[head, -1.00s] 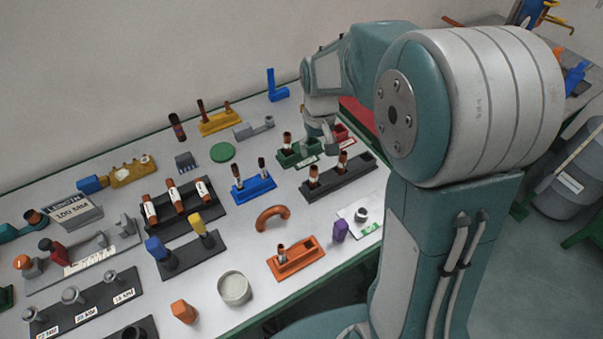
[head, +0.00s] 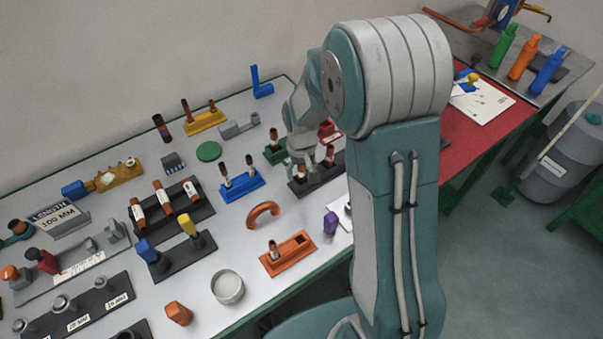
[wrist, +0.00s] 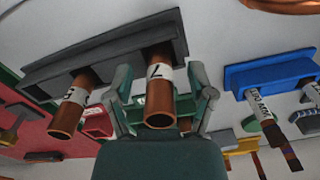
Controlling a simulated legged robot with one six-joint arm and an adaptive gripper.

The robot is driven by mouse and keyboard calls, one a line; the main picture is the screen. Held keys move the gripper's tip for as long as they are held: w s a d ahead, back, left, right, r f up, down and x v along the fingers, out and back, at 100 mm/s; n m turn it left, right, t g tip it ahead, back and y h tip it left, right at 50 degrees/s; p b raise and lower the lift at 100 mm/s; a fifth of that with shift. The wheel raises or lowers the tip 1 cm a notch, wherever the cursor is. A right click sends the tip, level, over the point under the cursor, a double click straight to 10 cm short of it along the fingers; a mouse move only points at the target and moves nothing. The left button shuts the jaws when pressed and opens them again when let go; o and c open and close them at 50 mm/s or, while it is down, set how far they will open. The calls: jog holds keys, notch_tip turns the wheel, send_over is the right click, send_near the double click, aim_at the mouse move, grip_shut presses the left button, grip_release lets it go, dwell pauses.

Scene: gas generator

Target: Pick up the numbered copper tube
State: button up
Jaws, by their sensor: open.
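A dark grey holder (head: 336,178) on the table carries two copper tubes with white number labels. In the wrist view the tube labelled with what looks like a 7 (wrist: 159,102) stands between the two fingers of my open gripper (wrist: 162,103). I cannot tell whether either finger touches it. The second labelled tube (wrist: 70,112) is to the left in the same holder, outside the fingers. In the head view my gripper (head: 301,152) is at the left tube (head: 300,172), with the right tube (head: 329,156) beside it. My arm covers part of the holder.
A blue holder (head: 243,188) with two tubes is left of the dark holder. A green holder (head: 273,155) is close behind it. An orange holder (head: 288,255) and a copper elbow (head: 263,213) lie toward the table's front. A red mat (head: 470,150) is at right.

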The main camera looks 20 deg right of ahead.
grip_shut()
jog(key=shift+r, duration=0.15)
